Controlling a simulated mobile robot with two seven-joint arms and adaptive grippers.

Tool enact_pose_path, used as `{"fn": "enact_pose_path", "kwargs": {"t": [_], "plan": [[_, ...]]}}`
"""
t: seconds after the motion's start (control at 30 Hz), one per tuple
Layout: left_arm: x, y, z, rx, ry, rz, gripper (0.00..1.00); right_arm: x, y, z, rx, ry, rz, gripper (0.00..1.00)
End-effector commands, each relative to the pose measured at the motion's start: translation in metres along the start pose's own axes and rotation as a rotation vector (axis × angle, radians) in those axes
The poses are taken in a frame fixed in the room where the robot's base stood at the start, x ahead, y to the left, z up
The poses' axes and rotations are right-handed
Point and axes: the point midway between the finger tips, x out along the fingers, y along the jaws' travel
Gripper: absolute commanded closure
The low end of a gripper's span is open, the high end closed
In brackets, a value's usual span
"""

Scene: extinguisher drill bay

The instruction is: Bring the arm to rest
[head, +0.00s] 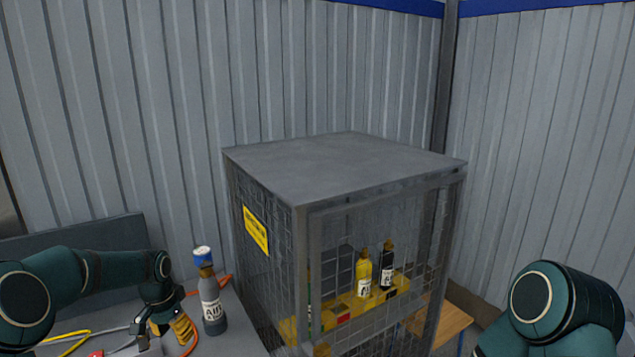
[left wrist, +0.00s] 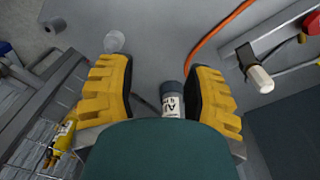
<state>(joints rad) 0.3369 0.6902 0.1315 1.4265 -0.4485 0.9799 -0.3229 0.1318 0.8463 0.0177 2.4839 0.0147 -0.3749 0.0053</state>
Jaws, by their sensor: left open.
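My left arm comes in from the left in the head view. Its gripper (head: 170,328) is low over the grey bench, just left of a grey bottle (head: 212,312) with a white "AIR" label and a blue-and-white top. The bottle stands upright on the bench. In the left wrist view the two yellow fingers of the gripper (left wrist: 160,78) are spread apart. The labelled grey bottle (left wrist: 172,103) shows in the gap, nearer the right finger; I cannot tell whether they touch. My right arm shows only as a dark green link at lower right; its gripper is out of view.
A mesh cage (head: 345,170) with a solid top stands right of the bench. Inside are a yellow bottle (head: 364,275) and a black bottle (head: 387,268) on a yellow shelf. An orange hose (left wrist: 215,38) lies on the bench. A corrugated wall (head: 300,80) closes the back.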

Motion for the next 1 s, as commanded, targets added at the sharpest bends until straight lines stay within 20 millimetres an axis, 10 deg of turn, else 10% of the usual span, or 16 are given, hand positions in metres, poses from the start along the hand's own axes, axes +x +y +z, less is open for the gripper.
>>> {"fn": "enact_pose_path", "kwargs": {"t": [0.3,0.6,1.0], "plan": [[0.112,0.125,0.013,-0.068,0.103,0.168,0.49,0.011,0.003,0.004,-0.003,-0.006,-0.001,0.48],[0.194,0.256,0.099,-0.311,0.158,0.291,0.49,0.022,0.007,0.008,-0.005,-0.013,0.000,0.48],[0.209,0.301,0.173,-0.486,0.171,0.273,0.49,0.027,0.009,0.010,-0.006,-0.018,0.000,0.48]]}}
